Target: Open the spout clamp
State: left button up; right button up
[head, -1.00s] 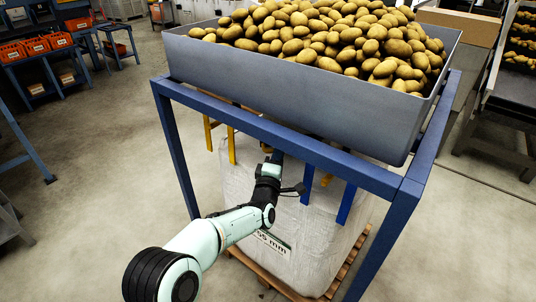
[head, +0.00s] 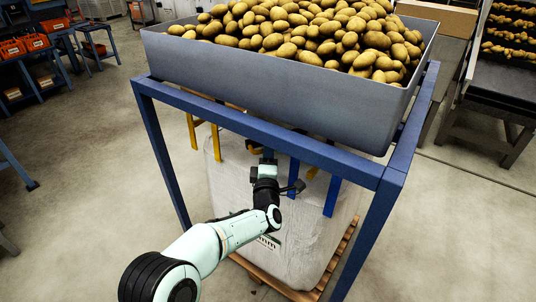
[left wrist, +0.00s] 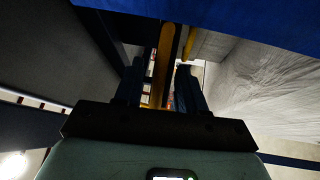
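My left gripper (head: 268,156) reaches under the grey hopper (head: 270,92), in front of the white bag's top. In the left wrist view its two dark fingers stand apart (left wrist: 160,80), with a slim yellow bar (left wrist: 162,62) showing in the gap between them. I cannot tell whether the fingers touch the bar. A small dark and yellow part (head: 254,148), possibly the spout clamp, shows just left of the fingertips in the head view. The hopper edge and gripper hide most of it. My right gripper is not in view.
A blue frame (head: 270,135) carries the potato-filled hopper close above my gripper. The white bag (head: 225,190) stands on a pallet (head: 335,262), with yellow straps (head: 215,140) and blue straps (head: 332,195) beside the gripper. Floor is clear left of the frame.

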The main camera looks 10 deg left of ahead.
pick_arm(q)
jog(key=v, duration=1.3)
jog(key=shift+s, duration=0.2)
jog(key=shift+d, duration=0.1)
